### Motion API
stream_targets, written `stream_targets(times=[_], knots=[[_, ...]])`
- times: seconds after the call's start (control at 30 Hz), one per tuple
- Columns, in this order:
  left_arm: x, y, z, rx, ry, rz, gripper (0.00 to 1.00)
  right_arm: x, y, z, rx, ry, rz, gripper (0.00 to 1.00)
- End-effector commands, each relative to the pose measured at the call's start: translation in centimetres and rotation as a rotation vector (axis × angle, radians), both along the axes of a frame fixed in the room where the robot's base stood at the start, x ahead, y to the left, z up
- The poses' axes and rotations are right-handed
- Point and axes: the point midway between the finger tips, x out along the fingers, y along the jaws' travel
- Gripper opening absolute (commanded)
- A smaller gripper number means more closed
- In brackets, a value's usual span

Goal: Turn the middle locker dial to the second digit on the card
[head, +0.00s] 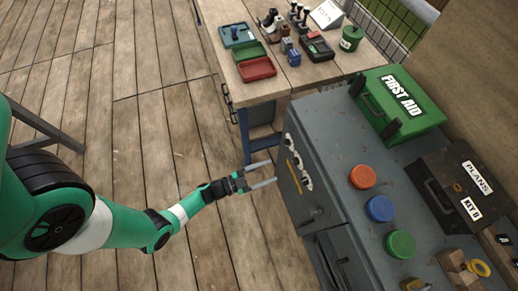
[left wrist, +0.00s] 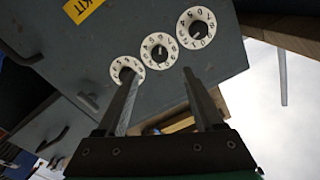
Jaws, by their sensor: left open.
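The grey locker (head: 322,212) has three white-ringed dials with black knobs in a row on its front. The middle dial (head: 297,163) shows at an angle in the head view. In the left wrist view the middle dial (left wrist: 159,50) is seen more squarely, between the other two dials; its numerals are too small to read surely. My left gripper (head: 272,172) is open and empty in front of the dials, its fingers pointing at them. In the left wrist view the middle dial lies ahead of the gap between the fingertips (left wrist: 160,76). One finger overlaps part of an end dial (left wrist: 125,70). No card with readable digits shows.
A green first aid box (head: 398,103), red, blue and green round pieces (head: 380,208) and a dark plans box (head: 462,190) stand on the locker top. A wooden workbench (head: 272,92) with trays stands behind. The plank floor at left is open.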

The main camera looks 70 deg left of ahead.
Motion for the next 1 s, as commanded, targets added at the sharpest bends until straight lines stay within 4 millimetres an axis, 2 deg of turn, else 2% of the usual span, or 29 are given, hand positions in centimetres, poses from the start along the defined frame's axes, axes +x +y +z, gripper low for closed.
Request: stream_targets(times=[0.03,0.13,0.33,0.9,0.97,1.0], knots=[[-1.1,0.2,0.2,-0.002,0.002,0.008,0.69,0.0,0.0,0.5,0.000,0.000,0.000,0.50],[-2.3,0.3,0.1,0.000,0.001,0.005,0.69,0.0,0.0,0.6,0.000,0.000,0.000,0.50],[-3.3,0.1,-0.1,-0.001,0.000,0.000,0.69,0.0,0.0,0.7,0.000,0.000,0.000,0.50],[-3.1,-0.3,0.1,-0.001,-0.001,-0.016,0.69,0.0,0.0,0.9,0.000,0.000,0.000,0.50],[-2.0,-0.9,1.1,0.014,-0.017,-0.055,0.69,0.0,0.0,1.2,0.000,0.000,0.000,0.50],[-0.7,-1.1,2.3,0.035,-0.040,-0.089,0.69,0.0,0.0,1.5,0.000,0.000,0.000,0.50]])
